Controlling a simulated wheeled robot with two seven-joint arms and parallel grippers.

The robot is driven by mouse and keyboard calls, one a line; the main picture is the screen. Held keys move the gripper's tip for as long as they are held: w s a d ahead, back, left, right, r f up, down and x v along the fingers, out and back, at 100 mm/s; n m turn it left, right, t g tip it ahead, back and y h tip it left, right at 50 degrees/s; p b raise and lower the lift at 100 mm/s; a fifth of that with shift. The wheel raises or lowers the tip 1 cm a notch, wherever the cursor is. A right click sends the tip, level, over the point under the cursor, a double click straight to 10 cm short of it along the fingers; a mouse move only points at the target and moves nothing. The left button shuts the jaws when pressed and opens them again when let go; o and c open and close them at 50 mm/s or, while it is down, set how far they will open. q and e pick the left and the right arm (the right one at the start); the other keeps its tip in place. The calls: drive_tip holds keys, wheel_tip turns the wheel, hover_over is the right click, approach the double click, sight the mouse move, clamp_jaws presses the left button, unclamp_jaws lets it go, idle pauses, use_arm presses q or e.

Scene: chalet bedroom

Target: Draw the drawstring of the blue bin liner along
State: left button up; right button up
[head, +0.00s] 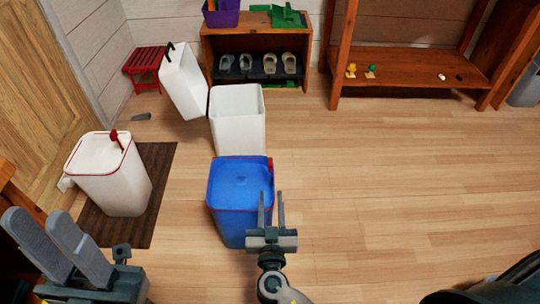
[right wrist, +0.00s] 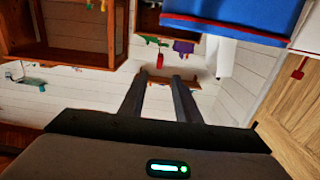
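The blue bin liner (head: 240,185) covers a bin on the wood floor, with a red drawstring (head: 213,205) along its rim and a red bit at the back right corner. The liner also shows at the top of the right wrist view (right wrist: 235,14), with a red band below it. My right gripper (head: 272,197) is open and empty by the right side of the blue bin; its fingers overlap the bin's edge in the head view, so contact is hard to tell. My left gripper (head: 38,216) is at the lower left, fingers apart and empty, well away from the liner.
A white-lined bin (head: 115,188) with a red rim and red piece stands on a dark mat (head: 160,163). A white bin (head: 238,105) stands behind the blue one, with a tilted white lid or bin (head: 183,82) beside it. A shoe shelf (head: 258,43) is at the back. Floor to the right is clear.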

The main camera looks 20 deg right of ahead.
sight(270, 165)
drive_tip(key=x, duration=1.7)
drive_tip(key=shift+w, duration=0.15)
drive_tip(key=shift+f+b, duration=0.1)
drive_tip(key=shift+b, duration=0.2)
clamp_jaws()
